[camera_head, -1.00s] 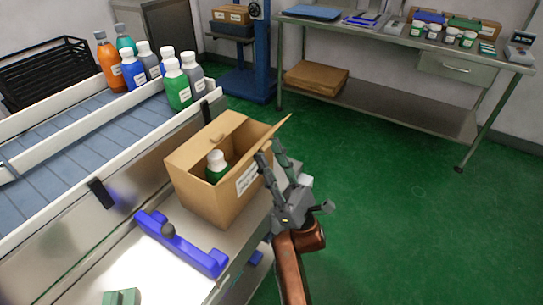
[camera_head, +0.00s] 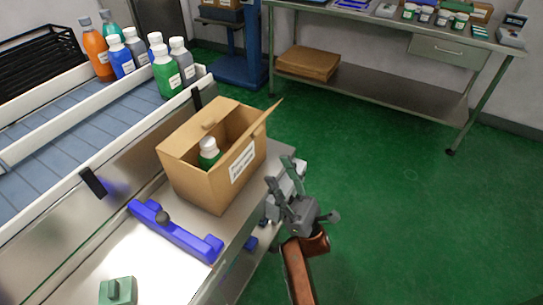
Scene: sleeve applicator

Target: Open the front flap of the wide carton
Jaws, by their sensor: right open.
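The wide carton (camera_head: 197,185) is a brown cardboard box on the metal bench, open at the top. A green bottle with a white cap (camera_head: 209,153) stands inside it. One flap (camera_head: 262,122) on its right side sticks up and outward, and a white label (camera_head: 242,163) is on the wall below it. A smaller flap piece shows at the back rim. My right gripper (camera_head: 275,182) is open and empty, just right of the carton and apart from it, beyond the bench edge. My left gripper is not in view.
A blue bracket with a dark knob (camera_head: 180,235) lies on the bench in front of the carton. A green block (camera_head: 118,291) is nearer. Green floor is free at the right.

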